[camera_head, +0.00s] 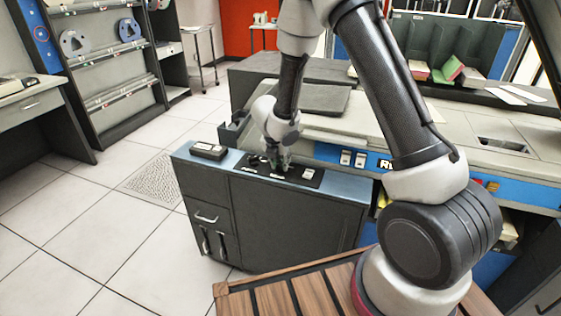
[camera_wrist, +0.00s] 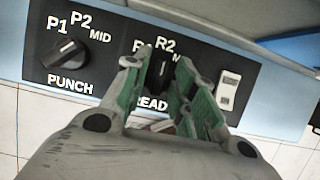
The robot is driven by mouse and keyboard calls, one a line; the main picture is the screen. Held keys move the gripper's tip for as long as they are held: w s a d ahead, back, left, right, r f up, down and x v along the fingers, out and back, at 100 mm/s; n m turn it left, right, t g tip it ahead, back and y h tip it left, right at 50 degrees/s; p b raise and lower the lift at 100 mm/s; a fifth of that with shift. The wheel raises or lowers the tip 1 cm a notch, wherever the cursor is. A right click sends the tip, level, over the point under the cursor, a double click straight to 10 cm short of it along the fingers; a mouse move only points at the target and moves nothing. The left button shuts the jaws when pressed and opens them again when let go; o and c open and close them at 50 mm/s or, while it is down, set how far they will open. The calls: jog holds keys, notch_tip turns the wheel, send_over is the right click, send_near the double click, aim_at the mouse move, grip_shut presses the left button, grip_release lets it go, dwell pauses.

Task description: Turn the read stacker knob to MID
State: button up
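The read stacker knob (camera_wrist: 159,74) is a black knob on a black panel (camera_wrist: 112,32), above the white word READ. My gripper (camera_wrist: 158,64) has its two green-padded fingers on either side of this knob, open, with a narrow gap showing; contact is not clear. The R2 label shows above the knob. The R1 and MID labels are partly covered by the fingers. The knob's bar looks roughly upright, toward R2; its exact setting is hard to tell. In the head view my gripper (camera_head: 279,164) points down at the panel, and the knob is hidden there.
The punch knob (camera_wrist: 66,53) with P1, P2 and MID labels is left of the read knob. A white rocker switch (camera_wrist: 229,88) is to the right. A small dark box (camera_head: 208,151) lies on the cabinet top at left. Open tiled floor lies left of the cabinet.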

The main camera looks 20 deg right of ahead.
grip_shut()
jog(key=shift+m, duration=0.3)
jog(key=m+g, duration=0.1)
jog(key=m, duration=0.2)
jog(key=shift+f+h, duration=0.1)
jog(key=shift+h, duration=0.3)
jog(key=m+g, duration=0.1)
jog(key=m, duration=0.1)
jog(key=m+g+h, duration=0.1)
jog(key=m, duration=0.2)
dwell(0.3)
